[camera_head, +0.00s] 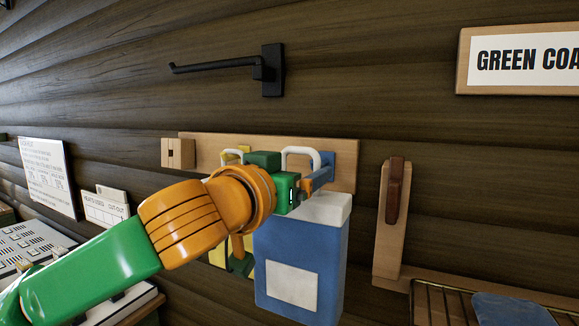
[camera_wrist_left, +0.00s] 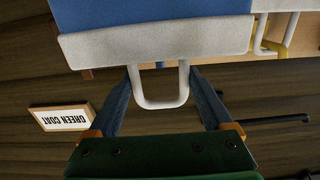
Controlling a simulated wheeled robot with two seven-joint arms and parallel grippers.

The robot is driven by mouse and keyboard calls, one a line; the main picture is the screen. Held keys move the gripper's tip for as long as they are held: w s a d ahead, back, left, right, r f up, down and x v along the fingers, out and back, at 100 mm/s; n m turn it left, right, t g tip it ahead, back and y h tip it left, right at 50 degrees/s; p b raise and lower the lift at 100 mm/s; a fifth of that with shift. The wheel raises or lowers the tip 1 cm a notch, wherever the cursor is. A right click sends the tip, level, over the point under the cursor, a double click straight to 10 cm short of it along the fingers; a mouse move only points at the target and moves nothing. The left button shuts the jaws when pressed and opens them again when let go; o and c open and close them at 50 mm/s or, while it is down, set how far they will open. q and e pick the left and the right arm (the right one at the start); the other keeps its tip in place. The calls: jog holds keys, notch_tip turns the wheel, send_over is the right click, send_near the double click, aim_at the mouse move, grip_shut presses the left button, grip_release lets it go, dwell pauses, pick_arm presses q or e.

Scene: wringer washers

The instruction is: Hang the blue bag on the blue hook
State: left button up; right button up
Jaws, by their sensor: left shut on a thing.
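The blue bag (camera_head: 300,255) has a white top band, a pale label and a white loop handle (camera_head: 300,152). It hangs upright in front of the wooden rail (camera_head: 210,145). My left gripper (camera_head: 303,190) is at the bag's top and is shut on the handle; in the left wrist view the handle (camera_wrist_left: 160,104) lies between the two fingers. A blue piece (camera_head: 345,160) on the rail's right part looks like the blue hook, partly hidden by the handle and gripper. Whether the handle is around the hook or only in front of it, I cannot tell. My right gripper is out of view.
A yellow bag (camera_head: 217,257) hangs to the left, mostly behind my arm. A black hook (camera_head: 270,70) juts from the wall above. A wooden post (camera_head: 392,220) and a wire rack (camera_head: 440,300) stand to the right. A GREEN COAT sign (camera_head: 520,62) is at upper right.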

aim_at(312, 165)
pick_arm(q)
jog(key=p+x, duration=0.1)
jog(key=x, duration=0.1)
jog(key=p+x, duration=0.2)
jog(key=x, duration=0.1)
jog(key=p+x, duration=0.1)
jog(key=x, duration=0.1)
jog(key=shift+w+d+r+p, duration=0.15)
jog(key=shift+r+p, duration=0.1)
jog(key=shift+p, duration=0.1)
jog(key=shift+w+d+f, duration=0.15)
jog(key=shift+w+d, duration=0.05)
jog(key=shift+w, duration=0.25)
jog(key=shift+s, duration=0.1)
dwell(0.7)
jog(key=shift+f, duration=0.1)
jog(key=shift+f+b, duration=1)
jog(key=shift+b, duration=0.15)
jog(key=shift+f, duration=0.1)
